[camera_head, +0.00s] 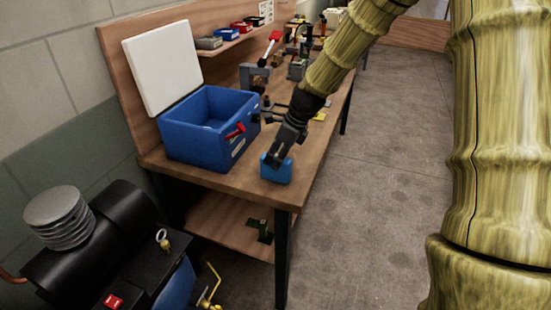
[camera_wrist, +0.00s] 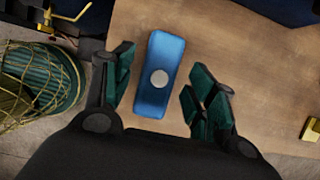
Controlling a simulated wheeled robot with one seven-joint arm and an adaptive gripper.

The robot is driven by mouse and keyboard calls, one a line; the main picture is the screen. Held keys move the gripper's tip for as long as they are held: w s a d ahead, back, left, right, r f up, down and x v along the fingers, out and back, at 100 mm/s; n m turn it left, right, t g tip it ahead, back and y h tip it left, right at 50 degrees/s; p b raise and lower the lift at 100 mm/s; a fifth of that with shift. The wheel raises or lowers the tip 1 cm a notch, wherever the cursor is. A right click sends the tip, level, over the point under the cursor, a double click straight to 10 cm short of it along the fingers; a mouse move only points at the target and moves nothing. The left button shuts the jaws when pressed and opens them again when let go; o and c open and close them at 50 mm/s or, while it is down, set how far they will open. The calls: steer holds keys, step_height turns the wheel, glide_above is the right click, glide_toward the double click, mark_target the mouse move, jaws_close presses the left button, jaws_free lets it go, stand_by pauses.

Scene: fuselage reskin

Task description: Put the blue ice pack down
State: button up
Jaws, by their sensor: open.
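The blue ice pack (camera_head: 277,172) is on the wooden workbench top (camera_head: 225,180), near its front corner, to the right of the blue cooler (camera_head: 195,135). In the wrist view the ice pack (camera_wrist: 160,75) is a blue rounded block with a pale round cap, lying on the wood. My gripper (camera_head: 278,156) is directly over it in the head view. In the wrist view my gripper (camera_wrist: 155,90) has its green-padded fingers spread apart on either side of the pack, with gaps on both sides. The cooler's white lid (camera_head: 162,67) stands open.
Clamps and tools (camera_head: 297,68) crowd the bench farther back. A shelf (camera_head: 235,37) holds small coloured bins. A black compressor (camera_head: 120,215) stands at lower left. The bench edge is close to the pack, with open concrete floor (camera_head: 380,180) to the right.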

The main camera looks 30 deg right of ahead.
steer(key=v, duration=1)
steer(key=shift+r+b, duration=0.2)
steer(key=shift+b, duration=0.2)
